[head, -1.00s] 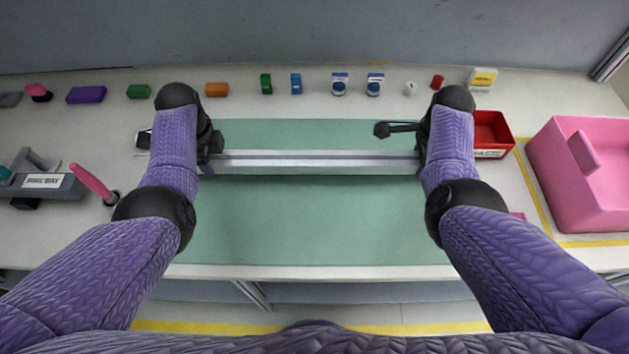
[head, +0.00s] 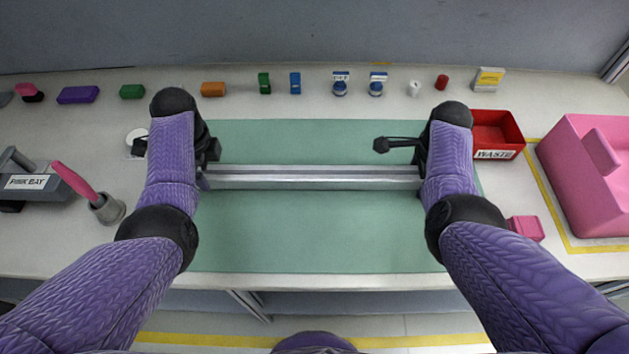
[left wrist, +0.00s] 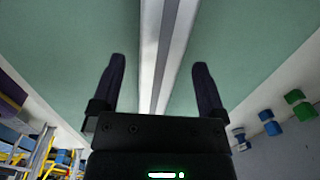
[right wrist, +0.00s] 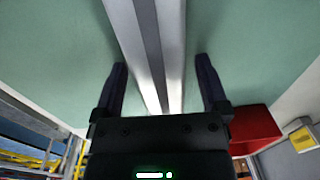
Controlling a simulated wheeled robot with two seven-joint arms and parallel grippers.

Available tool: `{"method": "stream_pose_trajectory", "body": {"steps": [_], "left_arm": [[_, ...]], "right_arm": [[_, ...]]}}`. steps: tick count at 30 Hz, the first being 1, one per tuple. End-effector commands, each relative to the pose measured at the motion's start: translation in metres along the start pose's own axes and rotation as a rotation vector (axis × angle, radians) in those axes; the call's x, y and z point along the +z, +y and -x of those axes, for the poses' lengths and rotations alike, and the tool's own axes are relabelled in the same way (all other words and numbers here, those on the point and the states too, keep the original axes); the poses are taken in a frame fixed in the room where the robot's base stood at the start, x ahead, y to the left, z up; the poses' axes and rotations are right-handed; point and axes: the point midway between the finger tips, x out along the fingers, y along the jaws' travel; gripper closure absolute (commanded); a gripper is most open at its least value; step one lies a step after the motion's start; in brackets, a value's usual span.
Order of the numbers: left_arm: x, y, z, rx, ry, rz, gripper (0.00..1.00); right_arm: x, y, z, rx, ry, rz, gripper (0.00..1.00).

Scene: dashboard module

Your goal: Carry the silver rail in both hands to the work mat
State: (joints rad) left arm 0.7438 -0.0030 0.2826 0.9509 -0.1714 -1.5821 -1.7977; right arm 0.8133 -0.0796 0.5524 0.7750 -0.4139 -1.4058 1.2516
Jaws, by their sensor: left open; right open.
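The silver rail (head: 315,178) lies lengthwise from left to right over the green work mat (head: 320,235), with mat showing in front and behind. It appears to rest on the mat. My left gripper (left wrist: 158,75) is open at the rail's left end; in the left wrist view the rail (left wrist: 163,45) runs between its spread fingers. My right gripper (right wrist: 162,80) is open at the right end, with the rail (right wrist: 150,45) between its fingers, closer to the left finger higher up. In the head view my wrists hide both rail ends and the fingertips.
A red waste tray (head: 512,127) stands right of the mat, close to my right wrist, with a large pink bin (head: 575,205) beyond. A grey pink-bay holder (head: 30,190) and a cup with a pink-handled tool (head: 107,208) are at left. Several small items line the back.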

Motion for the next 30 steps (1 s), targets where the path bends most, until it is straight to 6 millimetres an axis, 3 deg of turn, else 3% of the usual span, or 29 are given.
{"method": "stream_pose_trajectory", "body": {"steps": [6,12,17,24,30], "left_arm": [[0.0,-0.001,0.062,-0.006,-0.002,-0.001,0.06],[-0.001,0.0,0.094,-0.002,-0.001,-0.001,0.06],[-0.001,0.0,0.098,-0.001,0.0,-0.001,0.06],[-0.001,0.0,0.098,-0.001,0.0,-0.001,0.06],[-0.001,0.0,0.097,0.0,0.0,-0.001,0.06]], "right_arm": [[0.0,0.0,0.0,0.0,0.0,0.0,0.06],[0.0,0.0,0.0,0.0,0.0,0.0,0.06],[-0.001,-0.001,0.016,-0.003,0.003,-0.001,0.06],[0.0,-0.001,0.083,-0.005,0.002,-0.002,0.06],[0.0,-0.001,0.116,-0.001,0.0,-0.001,0.06]]}}
